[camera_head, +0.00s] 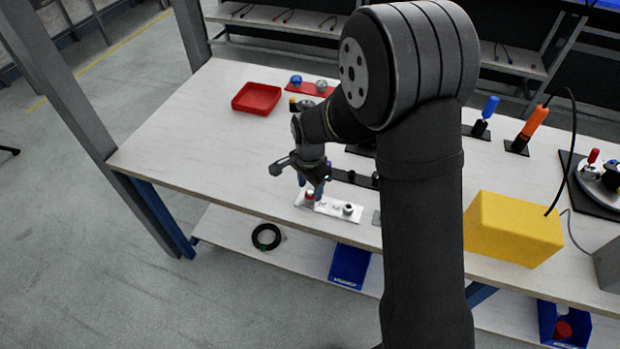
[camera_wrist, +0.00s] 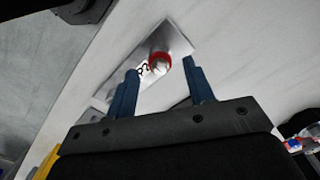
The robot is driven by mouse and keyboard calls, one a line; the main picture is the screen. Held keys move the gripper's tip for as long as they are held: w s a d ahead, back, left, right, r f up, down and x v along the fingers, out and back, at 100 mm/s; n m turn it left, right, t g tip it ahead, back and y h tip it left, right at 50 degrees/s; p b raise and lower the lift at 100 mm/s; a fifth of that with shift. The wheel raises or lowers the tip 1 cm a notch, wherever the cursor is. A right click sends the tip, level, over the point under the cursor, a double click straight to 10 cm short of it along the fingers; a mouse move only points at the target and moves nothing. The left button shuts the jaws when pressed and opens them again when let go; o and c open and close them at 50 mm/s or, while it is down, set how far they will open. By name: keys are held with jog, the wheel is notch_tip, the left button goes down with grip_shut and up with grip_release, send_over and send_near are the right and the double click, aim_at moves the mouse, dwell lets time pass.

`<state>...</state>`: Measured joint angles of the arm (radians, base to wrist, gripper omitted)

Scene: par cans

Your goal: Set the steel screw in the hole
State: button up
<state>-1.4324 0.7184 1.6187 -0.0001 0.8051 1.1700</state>
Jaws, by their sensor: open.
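A bright metal plate (camera_head: 329,206) lies near the front edge of the table, and it also fills the upper middle of the wrist view (camera_wrist: 178,38). A red-collared round piece (camera_head: 310,197) stands at the plate's left end; in the wrist view it has a pale top (camera_wrist: 160,62). A grey knob-like piece, perhaps the steel screw (camera_head: 348,209), stands at the plate's right end. My gripper (camera_head: 310,186) points down over the left end. Its blue fingers (camera_wrist: 160,66) are open, with the red-collared piece showing between their tips. I cannot make out the hole.
A red tray (camera_head: 256,98) and a red mat (camera_head: 310,88) with blue and grey knobs are at the back left. A yellow block (camera_head: 512,228) stands right of my arm. Orange (camera_head: 533,124) and blue (camera_head: 490,107) handled tools stand behind. The table's left part is clear.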

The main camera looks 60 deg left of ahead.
notch_tip(320, 180, up, 17)
jog(key=shift+r, duration=0.2)
jog(key=shift+f, duration=0.1)
dwell(0.6)
notch_tip(320, 180, down, 17)
jog(key=shift+f, duration=0.2)
dwell(0.4)
jog(key=shift+r, duration=0.1)
